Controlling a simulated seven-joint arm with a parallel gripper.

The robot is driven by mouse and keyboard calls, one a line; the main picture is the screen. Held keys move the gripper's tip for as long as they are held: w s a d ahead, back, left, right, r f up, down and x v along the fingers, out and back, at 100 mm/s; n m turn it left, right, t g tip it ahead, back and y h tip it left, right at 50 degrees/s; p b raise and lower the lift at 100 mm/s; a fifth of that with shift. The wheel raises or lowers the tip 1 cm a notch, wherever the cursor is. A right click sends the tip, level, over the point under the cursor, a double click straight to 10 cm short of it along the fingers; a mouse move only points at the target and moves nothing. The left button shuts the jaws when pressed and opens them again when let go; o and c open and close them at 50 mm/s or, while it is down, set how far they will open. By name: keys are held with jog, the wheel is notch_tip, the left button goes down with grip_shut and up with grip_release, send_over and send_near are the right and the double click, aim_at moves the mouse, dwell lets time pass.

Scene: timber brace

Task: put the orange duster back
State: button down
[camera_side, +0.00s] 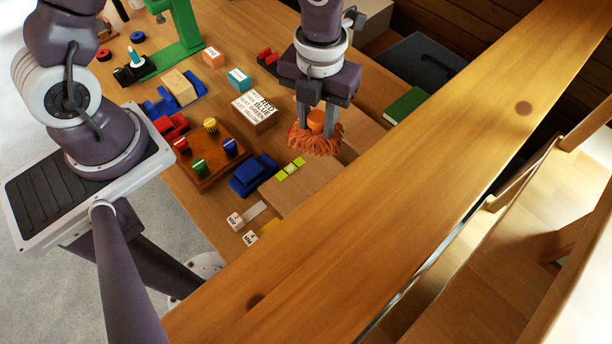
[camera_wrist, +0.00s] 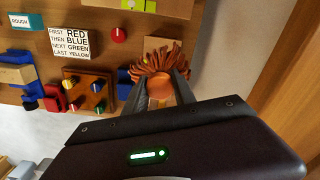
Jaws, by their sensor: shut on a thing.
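The orange duster (camera_side: 314,142) has a shaggy rust-orange fringe and a smooth orange handle. My gripper (camera_side: 318,122) points down and is shut on the handle, with one finger on each side. The fringe hangs below the fingertips, over the wooden bench near the pale wood block. I cannot tell whether the fringe touches anything beneath it. In the wrist view the duster (camera_wrist: 152,62) shows between the two fingers of my gripper (camera_wrist: 160,88), its fringe spread out beyond them. No marked place for the duster can be made out.
A wooden board with coloured knobs (camera_side: 207,155) and a blue clamp-like piece (camera_side: 252,175) stand left of the duster. A lettered card block (camera_side: 254,110) is behind them. A pale wood block (camera_side: 305,185) lies in front. A thick timber beam (camera_side: 430,185) crosses the right side.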

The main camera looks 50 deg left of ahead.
jog(key=s+f+m, duration=0.1)
jog(key=f, duration=0.2)
jog(key=s+d+f+m, duration=0.1)
jog(key=s+f, duration=0.1)
jog(key=f, duration=0.1)
jog(key=s+f, duration=0.1)
jog(key=f, duration=0.2)
jog(key=shift+s+d+f+m, duration=0.15)
jog(key=shift+d+f+m, duration=0.05)
jog(key=shift+f+m, duration=0.2)
jog(key=shift+f, duration=0.1)
jog(key=c, duration=1)
grip_release()
jog(key=shift+c, duration=0.2)
